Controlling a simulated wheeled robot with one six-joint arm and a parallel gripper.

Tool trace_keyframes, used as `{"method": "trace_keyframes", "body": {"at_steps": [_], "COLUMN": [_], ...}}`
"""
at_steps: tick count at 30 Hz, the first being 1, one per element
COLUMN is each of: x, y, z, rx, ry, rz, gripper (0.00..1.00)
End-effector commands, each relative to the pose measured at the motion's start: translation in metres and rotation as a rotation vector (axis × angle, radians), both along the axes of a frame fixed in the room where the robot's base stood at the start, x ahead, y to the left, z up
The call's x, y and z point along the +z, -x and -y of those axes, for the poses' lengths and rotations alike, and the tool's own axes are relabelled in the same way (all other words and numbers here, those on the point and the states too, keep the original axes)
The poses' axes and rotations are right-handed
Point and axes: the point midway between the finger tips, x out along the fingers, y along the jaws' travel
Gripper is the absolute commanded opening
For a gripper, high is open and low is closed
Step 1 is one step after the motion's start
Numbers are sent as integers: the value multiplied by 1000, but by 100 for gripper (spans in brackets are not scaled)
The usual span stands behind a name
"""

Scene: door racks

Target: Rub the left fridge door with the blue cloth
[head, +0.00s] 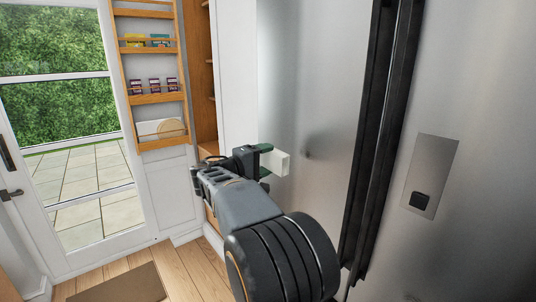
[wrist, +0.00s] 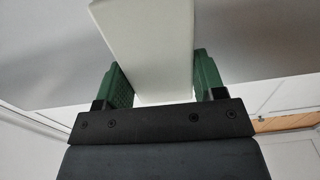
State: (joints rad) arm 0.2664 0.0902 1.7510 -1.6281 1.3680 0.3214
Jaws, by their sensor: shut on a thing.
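My gripper (head: 267,162) is shut on a white, flat-sided block (head: 281,164), held between its green fingers. In the wrist view the white block (wrist: 145,40) sits between the two fingers and extends away toward a grey surface. The left fridge door (head: 310,105) is brushed steel and stands to the right of and behind the block. The block is close to this door; I cannot tell whether it touches. No blue cloth shows in either view.
Two dark vertical handles (head: 378,130) run between the fridge doors. The right door has a panel (head: 432,175). A wooden door rack (head: 152,98) with boxes and a glass door (head: 70,130) are at left. A brown mat (head: 118,284) lies on the wooden floor.

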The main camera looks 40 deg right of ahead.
Motion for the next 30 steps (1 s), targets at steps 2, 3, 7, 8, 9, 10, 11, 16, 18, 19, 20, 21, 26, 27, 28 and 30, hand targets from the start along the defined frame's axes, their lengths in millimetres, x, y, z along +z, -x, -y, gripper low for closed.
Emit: {"method": "trace_keyframes", "body": {"at_steps": [2, 3, 7, 8, 9, 10, 11, 16, 18, 19, 20, 21, 26, 27, 28, 30], "x": [8, 11, 14, 14, 14, 14, 14, 14, 14, 14, 14, 13, 13, 13, 13, 12], "y": [6, 7, 9, 10, 10, 10, 10, 11, 12, 12, 12, 12, 13, 13, 13, 13], "z": [4, 6, 15, 17, 21, 24, 27, 43, 48, 51, 53, 55, 62, 63, 63, 64], "rx": [-10, -14, -17, -18, -19, -19, -18, -17, -18, -18, -17, -16, -17, -16, -16, -15], "ry": [1, 1, 2, 2, 2, 2, 2, 1, 2, 3, 3, 2, 2, 2, 2, 2], "rz": [13, 16, 20, 20, 19, 19, 18, 19, 19, 19, 18, 18, 18, 18, 18, 19], "gripper": [44, 44, 44, 44, 44, 44, 44, 44, 44, 44, 44, 44, 44, 44, 44, 44]}}
